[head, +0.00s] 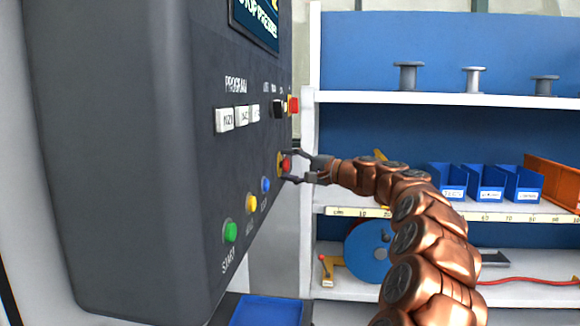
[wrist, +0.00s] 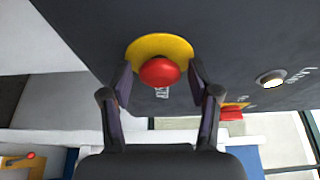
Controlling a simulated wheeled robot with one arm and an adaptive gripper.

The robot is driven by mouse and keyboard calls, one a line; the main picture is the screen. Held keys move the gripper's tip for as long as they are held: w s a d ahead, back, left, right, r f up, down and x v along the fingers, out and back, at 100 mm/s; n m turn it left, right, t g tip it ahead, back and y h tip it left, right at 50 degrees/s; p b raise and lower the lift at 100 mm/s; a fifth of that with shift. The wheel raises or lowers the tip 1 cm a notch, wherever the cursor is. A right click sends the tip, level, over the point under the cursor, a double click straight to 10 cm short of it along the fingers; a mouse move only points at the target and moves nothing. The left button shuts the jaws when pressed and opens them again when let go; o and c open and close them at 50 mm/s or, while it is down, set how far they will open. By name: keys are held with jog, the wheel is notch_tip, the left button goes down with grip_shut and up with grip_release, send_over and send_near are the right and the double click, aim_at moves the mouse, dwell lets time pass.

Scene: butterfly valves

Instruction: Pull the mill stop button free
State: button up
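The mill stop button is a red mushroom head (head: 286,166) on a yellow round plate, on the dark grey control panel. In the wrist view the red button (wrist: 160,72) is near the middle, with a partly hidden white label by it. My gripper (head: 290,167) reaches the panel from the right, its fingers spread above and below the button in the head view. In the wrist view my gripper (wrist: 160,76) has one fingertip on each side of the red head. A small gap shows on both sides, so it is open and holds nothing. Fingertip contact with the panel cannot be told.
Green (head: 230,231), yellow (head: 251,202) and blue (head: 266,185) buttons lie below left on the panel. White program keys (head: 225,119), a black switch (head: 278,109) and a red switch (head: 293,105) sit above. Shelves with blue bins (head: 485,182) stand behind my arm.

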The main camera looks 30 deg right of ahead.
grip_shut()
dwell(0.5)
jog(key=shift+s+d, duration=0.3)
jog(key=shift+d, duration=0.05)
jog(key=shift+o, duration=1.1)
grip_release()
jog(key=shift+s, duration=0.1)
jog(key=v, duration=1.2)
